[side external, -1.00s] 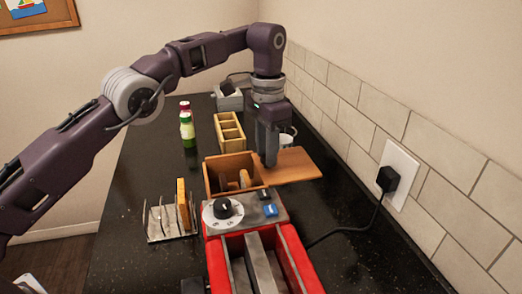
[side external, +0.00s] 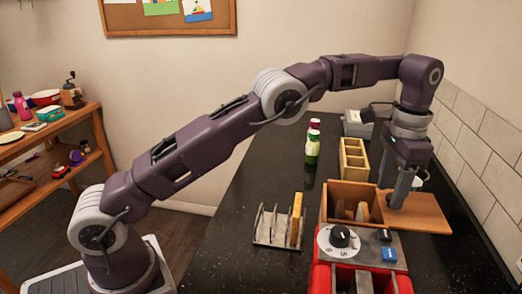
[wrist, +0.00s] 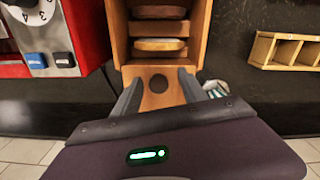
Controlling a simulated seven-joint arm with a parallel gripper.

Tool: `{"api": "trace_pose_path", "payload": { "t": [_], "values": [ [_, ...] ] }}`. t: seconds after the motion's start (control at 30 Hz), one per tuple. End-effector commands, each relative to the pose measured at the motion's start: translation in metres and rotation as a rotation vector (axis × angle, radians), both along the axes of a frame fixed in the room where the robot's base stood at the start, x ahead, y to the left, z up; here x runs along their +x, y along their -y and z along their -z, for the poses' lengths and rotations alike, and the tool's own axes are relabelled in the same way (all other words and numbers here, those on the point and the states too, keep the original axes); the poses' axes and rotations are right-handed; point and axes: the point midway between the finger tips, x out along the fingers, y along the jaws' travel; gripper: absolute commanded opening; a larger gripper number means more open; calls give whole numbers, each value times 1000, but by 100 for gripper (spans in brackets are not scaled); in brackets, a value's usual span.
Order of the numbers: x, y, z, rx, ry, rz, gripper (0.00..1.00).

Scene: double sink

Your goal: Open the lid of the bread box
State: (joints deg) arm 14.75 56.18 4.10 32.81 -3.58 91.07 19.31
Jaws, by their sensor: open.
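The wooden bread box (side external: 350,189) stands on the counter behind the red toaster. Its lid (side external: 428,212) is swung open to the right and lies out flat beside the box. Bread slices (wrist: 158,45) show inside the box (wrist: 119,30) in the wrist view. My gripper (side external: 394,203) points down at the lid, close to the box's right side. In the wrist view, my gripper (wrist: 160,82) is open, with a finger on either side of the lid (wrist: 158,98), which has a dark round spot. I cannot tell whether the fingertips touch the lid.
The red toaster (side external: 320,280) is in front of the box. A toast rack (side external: 272,228) with a slice stands to the left. Bottles (side external: 312,148), a wooden divided holder (side external: 353,160) and a grey item (side external: 356,125) are behind. The tiled wall (side external: 485,150) bounds the right side.

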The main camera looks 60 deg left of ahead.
Motion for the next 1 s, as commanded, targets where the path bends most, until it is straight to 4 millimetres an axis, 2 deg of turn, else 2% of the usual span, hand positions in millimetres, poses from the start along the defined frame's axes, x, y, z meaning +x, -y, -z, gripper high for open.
{"api": "trace_pose_path", "payload": {
  "t": [0.27, 0.57, 0.87, 1.0],
  "values": [
    [-32, -31, -1, 1, 1, 2, 50],
    [-81, -78, 0, 3, 2, 3, 50],
    [-80, -78, -67, 2, 7, 7, 50],
    [-105, -85, -93, -2, 48, -43, 50]
  ]
}}
